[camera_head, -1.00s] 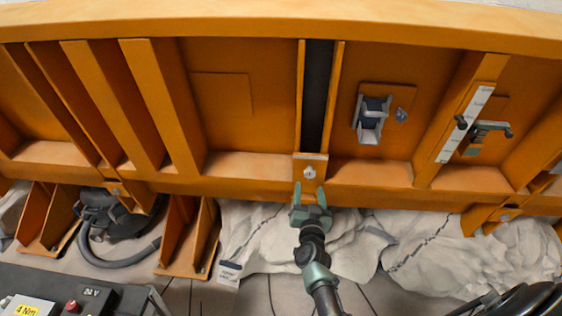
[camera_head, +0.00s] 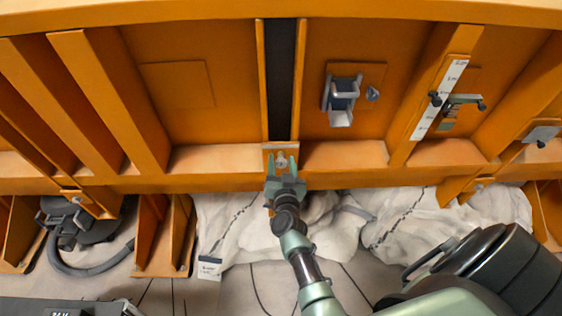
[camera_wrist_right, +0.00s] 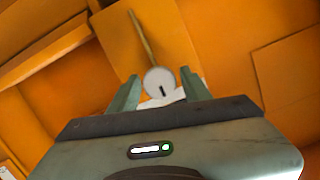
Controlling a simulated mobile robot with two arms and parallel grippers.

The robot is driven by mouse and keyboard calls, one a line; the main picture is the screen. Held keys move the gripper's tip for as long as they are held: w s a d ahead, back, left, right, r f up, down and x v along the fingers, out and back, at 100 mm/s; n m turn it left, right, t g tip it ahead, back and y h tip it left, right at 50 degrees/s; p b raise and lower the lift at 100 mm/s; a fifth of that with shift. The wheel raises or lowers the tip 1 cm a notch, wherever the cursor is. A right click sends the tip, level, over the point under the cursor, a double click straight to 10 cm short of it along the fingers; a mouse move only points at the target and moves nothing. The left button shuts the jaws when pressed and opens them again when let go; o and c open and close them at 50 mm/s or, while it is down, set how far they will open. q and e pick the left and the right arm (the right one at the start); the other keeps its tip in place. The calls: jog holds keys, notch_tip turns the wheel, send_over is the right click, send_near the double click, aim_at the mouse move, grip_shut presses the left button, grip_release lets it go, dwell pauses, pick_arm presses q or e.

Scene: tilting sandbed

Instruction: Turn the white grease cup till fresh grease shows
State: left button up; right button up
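The white grease cup (camera_head: 281,158) sits on a small bracket on the orange frame, below the dark vertical slot. In the right wrist view the cup (camera_wrist_right: 160,81) shows as a round pale face with a short dark mark, between and just beyond the fingertips. My right gripper (camera_head: 282,163) is open, pointing at the cup, one finger on each side of it. In the right wrist view the right gripper (camera_wrist_right: 160,92) shows a gap between finger and cup; contact cannot be told. No fresh grease is visible. My left gripper is not in view.
Orange ribs flank the slot. A grey latch-like fitting (camera_head: 341,100) and a white scale strip (camera_head: 438,97) with a clamp are to the right. Pale draped sheeting (camera_head: 235,225) lies below the frame, and a dark hose (camera_head: 95,268) is at lower left.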

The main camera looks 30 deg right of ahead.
grip_shut()
jog(key=shift+m+b, duration=0.3)
jog(key=m+y+b, duration=0.1)
jog(key=m, duration=0.1)
jog(key=shift+f+m+t+b, duration=0.15)
jog(key=shift+m+t+b, duration=0.15)
jog(key=shift+t+b, duration=0.1)
jog(key=m+b, duration=0.2)
jog(key=m, duration=0.1)
jog(key=shift+t+b, duration=0.3)
jog(key=shift+t, duration=0.1)
jog(key=m+b, duration=0.3)
jog(key=shift+t+y, duration=0.4)
jog(key=m+b, duration=0.4)
jog(key=m, duration=0.1)
jog(key=shift+t+b, duration=0.4)
pick_arm(q)
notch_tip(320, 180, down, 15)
jog(key=b, duration=0.2)
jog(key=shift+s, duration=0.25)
pick_arm(e)
jog(key=shift+w+r+m, duration=0.1)
jog(key=shift+r+m, duration=0.15)
jog(key=shift+m, duration=1.15)
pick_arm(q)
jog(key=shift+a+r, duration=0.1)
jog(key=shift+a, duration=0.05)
